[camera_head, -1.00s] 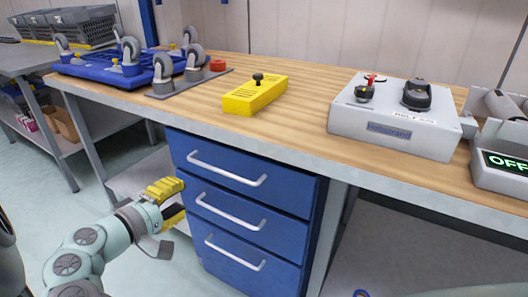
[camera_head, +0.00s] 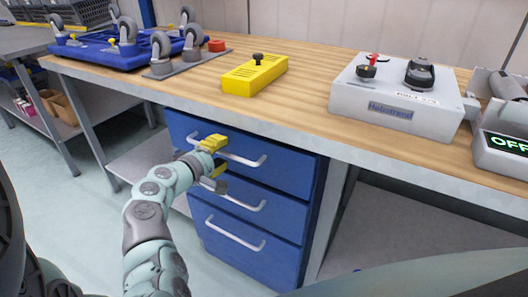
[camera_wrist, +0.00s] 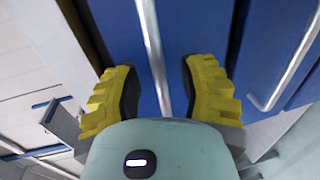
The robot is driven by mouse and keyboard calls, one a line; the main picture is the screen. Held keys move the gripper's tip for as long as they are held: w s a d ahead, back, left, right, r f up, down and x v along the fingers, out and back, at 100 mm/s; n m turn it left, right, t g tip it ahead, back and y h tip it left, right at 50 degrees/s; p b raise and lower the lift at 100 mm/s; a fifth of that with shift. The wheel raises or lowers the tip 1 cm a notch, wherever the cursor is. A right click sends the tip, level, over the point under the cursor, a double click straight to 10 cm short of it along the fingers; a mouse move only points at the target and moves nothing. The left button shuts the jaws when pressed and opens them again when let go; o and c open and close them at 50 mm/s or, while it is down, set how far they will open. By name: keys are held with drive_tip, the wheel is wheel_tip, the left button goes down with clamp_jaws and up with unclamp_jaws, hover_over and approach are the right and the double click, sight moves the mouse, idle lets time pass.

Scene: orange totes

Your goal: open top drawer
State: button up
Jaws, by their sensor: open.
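A blue drawer unit hangs under the workbench, with three drawers and a white bar handle on each. The top drawer (camera_head: 285,172) is closed, and its handle (camera_head: 250,160) is partly covered by my gripper at its left end. My gripper (camera_head: 218,158) is at the front of the top drawer. In the wrist view the yellow fingers (camera_wrist: 160,85) are open, with the white handle (camera_wrist: 150,40) running between them. I cannot see either finger pressing on it. The middle drawer (camera_head: 275,222) and bottom drawer (camera_head: 270,264) are closed.
The wooden workbench (camera_head: 310,85) overhangs the drawers. On it are a yellow box (camera_head: 254,76), a grey control box (camera_head: 395,100), a device with a green display (camera_head: 505,143) and a blue wheeled frame (camera_head: 105,58). Floor in front of the drawers is clear.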

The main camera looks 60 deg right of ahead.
drive_tip(key=shift+d, duration=0.4)
drive_tip(key=shift+c, duration=0.2)
clamp_jaws()
idle(0.3)
